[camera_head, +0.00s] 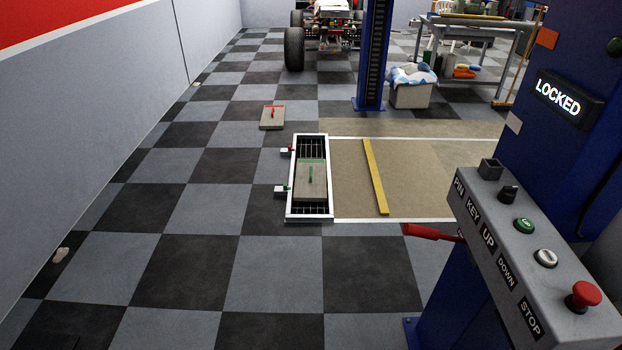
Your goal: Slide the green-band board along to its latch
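The green-band board (311,187) is a grey-brown panel with a green stripe at its far end and a small green handle standing on it. It lies inside a white-rimmed frame (329,216) over a dark grate. Grate shows beyond its far end and a little at its near end. Neither of my grippers is in view.
A red-band board (271,119) lies on the checkered floor behind the frame. A yellow bar (375,178) lies right of it. A control console (535,255) and blue post fill the right side.

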